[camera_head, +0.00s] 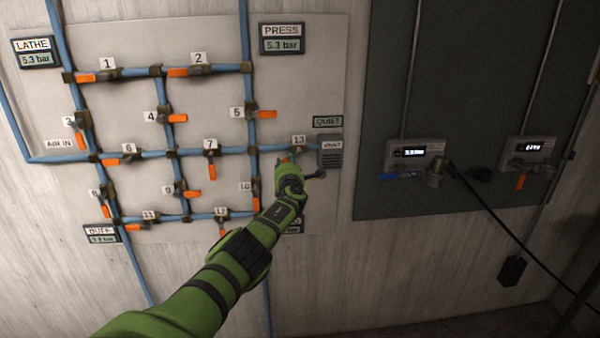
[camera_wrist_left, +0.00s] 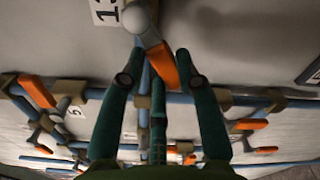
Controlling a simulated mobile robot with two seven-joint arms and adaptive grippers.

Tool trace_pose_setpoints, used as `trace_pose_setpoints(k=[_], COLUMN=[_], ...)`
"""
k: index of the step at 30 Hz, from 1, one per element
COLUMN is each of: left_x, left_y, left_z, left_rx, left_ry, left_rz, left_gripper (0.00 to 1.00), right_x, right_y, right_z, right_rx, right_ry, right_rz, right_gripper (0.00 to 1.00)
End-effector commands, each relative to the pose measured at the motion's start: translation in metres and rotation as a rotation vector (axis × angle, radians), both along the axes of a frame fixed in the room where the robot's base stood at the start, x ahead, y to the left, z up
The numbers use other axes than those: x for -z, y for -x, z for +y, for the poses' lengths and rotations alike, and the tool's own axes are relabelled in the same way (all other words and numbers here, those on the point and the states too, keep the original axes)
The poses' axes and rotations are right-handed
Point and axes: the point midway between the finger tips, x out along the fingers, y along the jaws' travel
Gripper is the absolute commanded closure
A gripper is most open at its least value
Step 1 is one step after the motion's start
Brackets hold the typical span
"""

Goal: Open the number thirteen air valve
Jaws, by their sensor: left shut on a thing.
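The number thirteen valve shows in the head view by its label 13 (camera_head: 299,140), above the pipe at the right of the panel. Its orange handle (camera_head: 285,159) is mostly hidden behind my green left gripper (camera_head: 290,172). My right gripper is in neither view.
A grey vent box (camera_head: 331,157) ends the pipe just right of the valve. Other orange-handled valves, such as number 7 (camera_head: 211,170) and number 10 (camera_head: 256,202), sit close by on the panel. A dark board (camera_head: 460,90) with two display boxes stands to the right.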

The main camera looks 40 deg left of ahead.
Motion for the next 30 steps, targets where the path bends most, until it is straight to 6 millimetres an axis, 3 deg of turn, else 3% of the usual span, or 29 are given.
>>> trace_pose_setpoints(k=[9,30], left_x=[-0.017,-0.027], left_y=[0.001,0.002], left_z=[0.002,0.003], left_rx=[0.008,0.006], left_ry=[-0.197,-0.363], left_rz=[0.234,0.426], left_gripper=[1.0,1.0], right_x=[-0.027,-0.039], right_y=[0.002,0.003], right_z=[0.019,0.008], right_rx=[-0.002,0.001], right_ry=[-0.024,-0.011], right_rz=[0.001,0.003], right_gripper=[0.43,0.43])
